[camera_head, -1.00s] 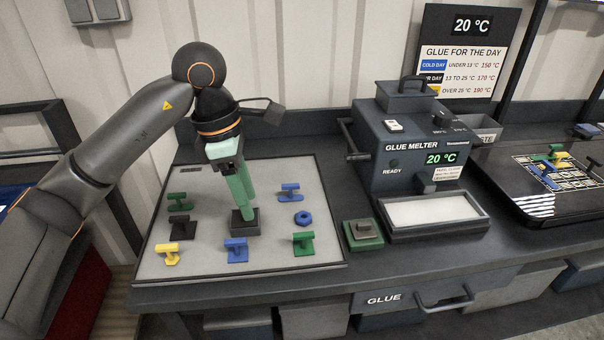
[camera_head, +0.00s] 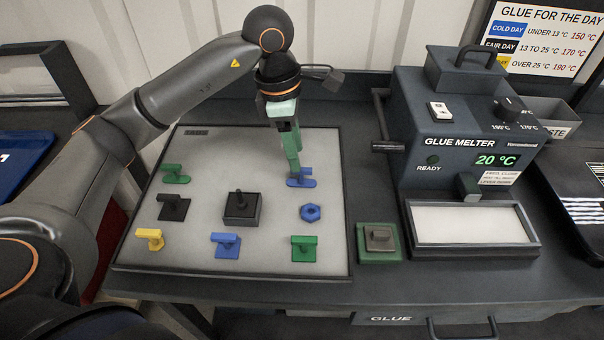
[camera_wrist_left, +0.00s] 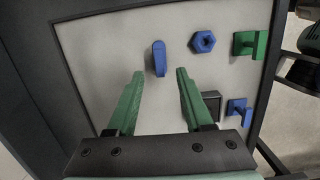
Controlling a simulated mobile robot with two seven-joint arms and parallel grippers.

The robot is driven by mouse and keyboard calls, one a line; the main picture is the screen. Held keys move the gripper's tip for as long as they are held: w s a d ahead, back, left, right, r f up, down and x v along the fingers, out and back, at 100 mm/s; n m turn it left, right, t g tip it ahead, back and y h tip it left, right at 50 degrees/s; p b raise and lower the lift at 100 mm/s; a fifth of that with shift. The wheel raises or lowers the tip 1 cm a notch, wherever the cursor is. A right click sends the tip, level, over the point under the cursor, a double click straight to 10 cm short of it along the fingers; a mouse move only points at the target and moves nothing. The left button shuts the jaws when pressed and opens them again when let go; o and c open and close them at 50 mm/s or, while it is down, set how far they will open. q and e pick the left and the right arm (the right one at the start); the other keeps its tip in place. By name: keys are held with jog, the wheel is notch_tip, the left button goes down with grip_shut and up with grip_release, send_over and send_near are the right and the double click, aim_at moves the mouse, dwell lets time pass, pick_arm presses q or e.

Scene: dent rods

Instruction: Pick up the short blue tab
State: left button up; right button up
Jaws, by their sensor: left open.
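A blue tab with a long rounded base (camera_head: 301,182) lies at the back right of the grey board. It also shows in the left wrist view (camera_wrist_left: 159,58), just beyond the fingertips and between their lines. My left gripper (camera_head: 294,176) is open and points down at this tab, partly covering it in the head view. I cannot tell how high the tips are above the board. A blue hexagonal tab (camera_head: 310,212) sits in front of it. A blue tab with a square base (camera_head: 225,245) sits at the front middle.
The glue melter (camera_head: 460,150) stands to the right, behind a green pad (camera_head: 378,242).

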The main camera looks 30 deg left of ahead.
aim_at(301, 176)
pick_arm(q)
jog(key=shift+w+d+f, duration=0.1)
jog(key=shift+d+f, duration=0.05)
jog(key=shift+f, duration=0.85)
jog(key=shift+w+d+f, duration=0.1)
jog(key=shift+d+f, duration=0.1)
jog(key=shift+f, duration=0.8)
jog(key=shift+d+f, duration=0.15)
jog(key=shift+f, duration=0.85)
grip_shut()
